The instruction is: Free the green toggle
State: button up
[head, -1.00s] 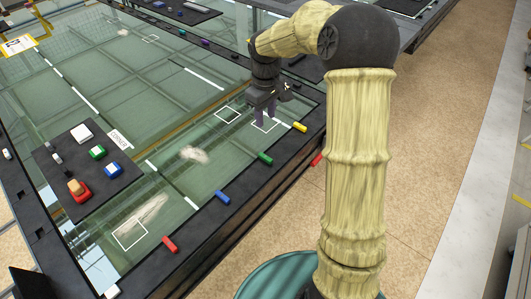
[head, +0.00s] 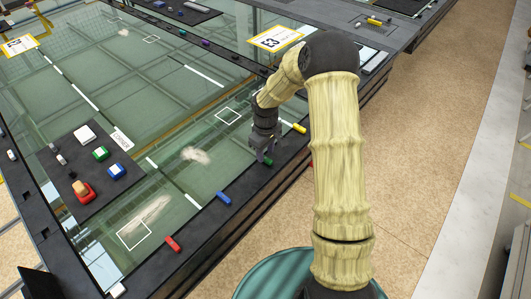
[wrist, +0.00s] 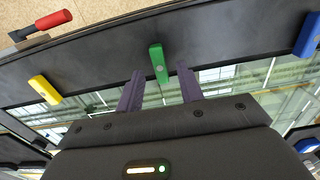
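The green toggle (wrist: 158,62) is a small bar on the dark frame edge of the glazed panel. In the wrist view it shows just beyond and between my two fingertips. In the head view the green toggle (head: 268,161) is partly covered by my fingers. My gripper (head: 265,151) points down at it over the frame's near edge. In the wrist view my gripper (wrist: 160,76) is open, with purple fingers apart on either side of the toggle's line. I cannot tell whether a finger touches it.
Along the same frame edge lie a yellow toggle (head: 293,127), a blue toggle (head: 224,198) and a red toggle (head: 173,243). A red handle (wrist: 54,20) sticks out at the outer side.

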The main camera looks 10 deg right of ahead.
aim_at(265, 159)
jog(key=shift+f, duration=1.1)
jog(key=shift+c, duration=0.5)
grip_shut()
